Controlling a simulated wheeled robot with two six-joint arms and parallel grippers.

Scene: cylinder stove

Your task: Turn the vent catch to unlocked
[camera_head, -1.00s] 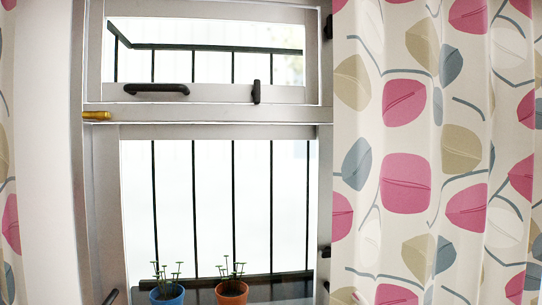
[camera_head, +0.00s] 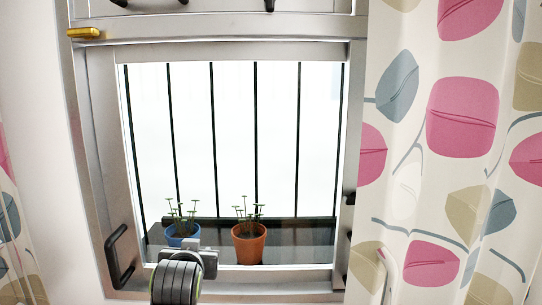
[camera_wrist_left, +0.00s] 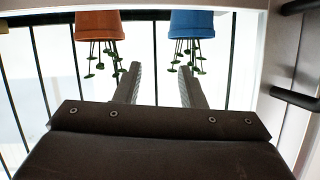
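A short black upright catch (camera_head: 269,5) on the vent's bottom rail is cut off by the top edge of the head view. Only its lower end shows, so its setting cannot be read. A yellow brass piece (camera_head: 83,33) sits on the left end of the crossbar below the vent. My left gripper (camera_wrist_left: 160,72) is open and empty in the left wrist view, its two fingers apart before the window. That view is upside down. A dark ribbed part of my arm (camera_head: 178,280) shows low in the head view. No gripper touches the catch. My right gripper is out of view.
A blue pot (camera_head: 180,238) and an orange pot (camera_head: 249,245) stand beyond the lower pane. A black handle (camera_head: 121,255) projects from the lower left frame. A patterned curtain (camera_head: 425,235) hangs at the right. Black bars stand outside.

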